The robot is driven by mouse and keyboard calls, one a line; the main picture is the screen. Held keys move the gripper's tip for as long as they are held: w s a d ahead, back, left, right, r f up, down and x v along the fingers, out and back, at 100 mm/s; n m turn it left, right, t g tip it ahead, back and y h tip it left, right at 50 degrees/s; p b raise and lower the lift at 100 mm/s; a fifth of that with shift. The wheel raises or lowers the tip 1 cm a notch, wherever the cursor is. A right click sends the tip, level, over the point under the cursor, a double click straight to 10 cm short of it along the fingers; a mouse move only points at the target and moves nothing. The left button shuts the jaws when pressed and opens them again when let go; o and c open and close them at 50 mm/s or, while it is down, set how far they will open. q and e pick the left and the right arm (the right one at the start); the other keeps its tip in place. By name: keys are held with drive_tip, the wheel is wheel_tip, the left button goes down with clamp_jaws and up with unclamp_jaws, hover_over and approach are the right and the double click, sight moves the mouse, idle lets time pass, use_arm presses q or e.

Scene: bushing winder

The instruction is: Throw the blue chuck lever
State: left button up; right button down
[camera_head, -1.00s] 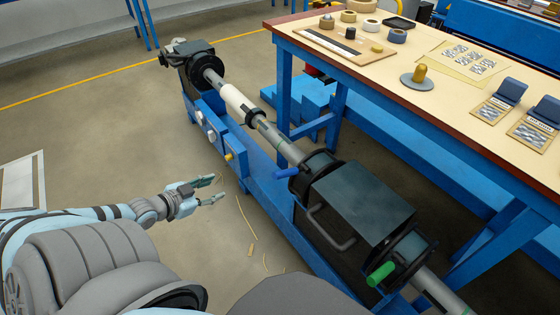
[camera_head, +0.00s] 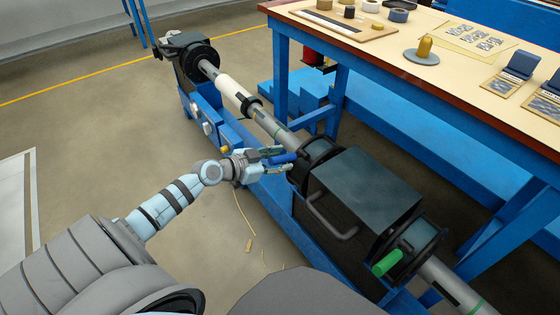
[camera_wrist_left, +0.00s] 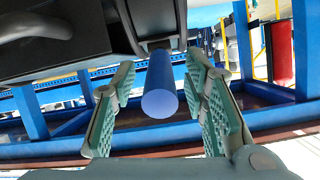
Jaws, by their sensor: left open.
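The blue chuck lever (camera_head: 284,158) sticks out to the left from the dark chuck (camera_head: 318,152) on the winder. In the left wrist view the lever (camera_wrist_left: 160,88) shows end-on, between the two green finger pads. My left gripper (camera_head: 276,160) is open, with a finger on each side of the lever. In the left wrist view a gap shows between the lever and each pad of the left gripper (camera_wrist_left: 159,105). My right gripper is not in view.
A dark gearbox (camera_head: 365,195) with a bar handle (camera_head: 330,222) and a green lever (camera_head: 386,263) lie to the right along the winder. A wooden-topped workbench (camera_head: 440,75) stands behind. The floor at the left is clear.

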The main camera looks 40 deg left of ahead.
use_arm(q)
drive_tip(key=shift+w+f, duration=0.1)
drive_tip(key=shift+w, duration=0.15)
drive_tip(key=shift+c, duration=0.4)
clamp_jaws()
